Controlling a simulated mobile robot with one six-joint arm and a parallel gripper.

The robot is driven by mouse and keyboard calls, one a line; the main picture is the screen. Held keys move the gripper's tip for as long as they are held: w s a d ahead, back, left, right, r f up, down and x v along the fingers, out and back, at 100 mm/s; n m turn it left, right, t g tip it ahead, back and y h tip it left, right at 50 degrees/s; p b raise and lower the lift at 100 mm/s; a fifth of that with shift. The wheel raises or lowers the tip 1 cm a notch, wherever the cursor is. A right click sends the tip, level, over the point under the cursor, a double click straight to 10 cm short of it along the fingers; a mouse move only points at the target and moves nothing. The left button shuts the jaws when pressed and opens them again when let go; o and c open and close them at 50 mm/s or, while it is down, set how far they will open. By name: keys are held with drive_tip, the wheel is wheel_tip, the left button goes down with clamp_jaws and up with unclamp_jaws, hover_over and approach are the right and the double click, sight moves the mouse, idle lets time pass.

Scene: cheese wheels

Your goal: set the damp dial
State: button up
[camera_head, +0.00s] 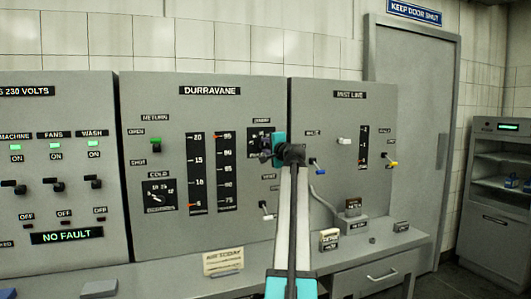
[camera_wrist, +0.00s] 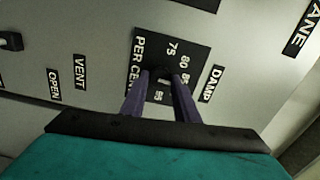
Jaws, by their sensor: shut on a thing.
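The damp dial (camera_wrist: 192,52) is a black square plate on the grey panel, marked 75, 80, 85 and PER CENT, with a DAMP label (camera_wrist: 211,83) beside it. It also shows in the head view (camera_head: 256,136), partly covered by my gripper. My gripper (camera_wrist: 162,78), teal with dark fingers, is at the dial. In the wrist view its two fingers reach onto the plate and are shut on the dial's small knob, mostly hidden between them. I cannot tell the knob's pointing direction. In the head view my gripper (camera_head: 271,151) covers the dial's lower right.
A panel (camera_head: 330,120) with coloured levers stands to the right. A note (camera_head: 223,261) stands on the ledge below.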

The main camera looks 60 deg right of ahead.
drive_tip(key=shift+r+n, duration=0.3)
drive_tip(key=shift+n, duration=0.1)
drive_tip(key=o, duration=1.1)
drive_tip(key=shift+w+f, duration=0.15)
drive_tip(key=shift+c, duration=0.2)
drive_tip(key=shift+f, duration=0.1)
drive_tip(key=shift+b+v, duration=0.35)
drive_tip(key=shift+v, duration=0.6)
drive_tip(key=v, duration=1.2)
drive_tip(key=shift+b, duration=0.35)
